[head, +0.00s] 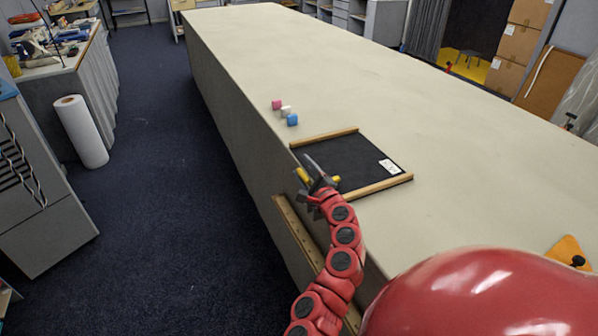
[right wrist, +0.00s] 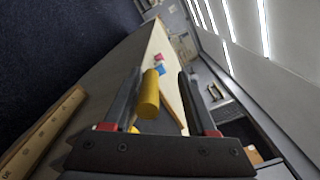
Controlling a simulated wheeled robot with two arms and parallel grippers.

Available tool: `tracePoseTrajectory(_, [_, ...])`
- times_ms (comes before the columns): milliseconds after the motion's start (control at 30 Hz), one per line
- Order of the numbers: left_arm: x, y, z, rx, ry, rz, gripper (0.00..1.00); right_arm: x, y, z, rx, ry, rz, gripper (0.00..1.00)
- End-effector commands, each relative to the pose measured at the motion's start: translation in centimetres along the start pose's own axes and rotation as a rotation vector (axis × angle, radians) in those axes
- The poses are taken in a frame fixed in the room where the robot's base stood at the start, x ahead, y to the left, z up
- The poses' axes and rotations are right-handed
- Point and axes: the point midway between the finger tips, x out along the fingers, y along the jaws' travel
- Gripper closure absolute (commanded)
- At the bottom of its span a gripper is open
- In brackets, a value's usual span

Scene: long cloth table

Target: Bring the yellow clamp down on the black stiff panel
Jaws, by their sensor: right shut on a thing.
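The black stiff panel (head: 352,158) lies flat on the long table near its left edge. It has wooden strips along two opposite sides and a white label near its right corner. My right gripper (head: 315,172) is at the panel's near-left corner, by the table edge. It is shut on the yellow clamp (head: 304,176), whose yellow parts show on both sides of the fingers. In the right wrist view the clamp's yellow rounded end (right wrist: 149,95) sticks up between the fingers. The gripper hides the clamp's jaws, so I cannot tell whether it touches the panel. My left gripper is not in view.
Pink (head: 277,104), white (head: 286,111) and blue (head: 292,120) cubes stand in a row beyond the panel. A wooden strip with holes (head: 299,235) runs along the table's side below the gripper. An orange item (head: 568,251) lies at the right. The rest of the cloth table (head: 430,130) is mostly clear.

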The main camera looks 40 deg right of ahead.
Motion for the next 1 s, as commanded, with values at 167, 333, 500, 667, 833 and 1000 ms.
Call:
tracePoseTrajectory(167, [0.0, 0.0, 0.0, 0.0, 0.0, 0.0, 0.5, -0.1, -0.2, -0.3, -0.003, 0.007, -0.006, 0.48])
tracePoseTrajectory(333, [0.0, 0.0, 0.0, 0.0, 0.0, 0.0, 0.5, -0.1, -0.1, -0.2, -0.002, 0.004, -0.003, 0.48])
tracePoseTrajectory(500, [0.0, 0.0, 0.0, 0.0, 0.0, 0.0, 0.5, 0.0, 0.0, -0.1, 0.0, 0.001, -0.001, 0.48])
tracePoseTrajectory(667, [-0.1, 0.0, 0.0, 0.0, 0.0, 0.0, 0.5, -0.4, 0.1, 0.0, 0.001, 0.0, -0.001, 0.48])
tracePoseTrajectory(833, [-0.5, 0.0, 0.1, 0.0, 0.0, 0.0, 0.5, -2.4, 0.2, -0.1, 0.002, 0.0, -0.001, 0.48])
tracePoseTrajectory(1000, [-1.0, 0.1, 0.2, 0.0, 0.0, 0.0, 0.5, -5.7, 0.3, -0.2, 0.002, 0.004, -0.001, 0.48])
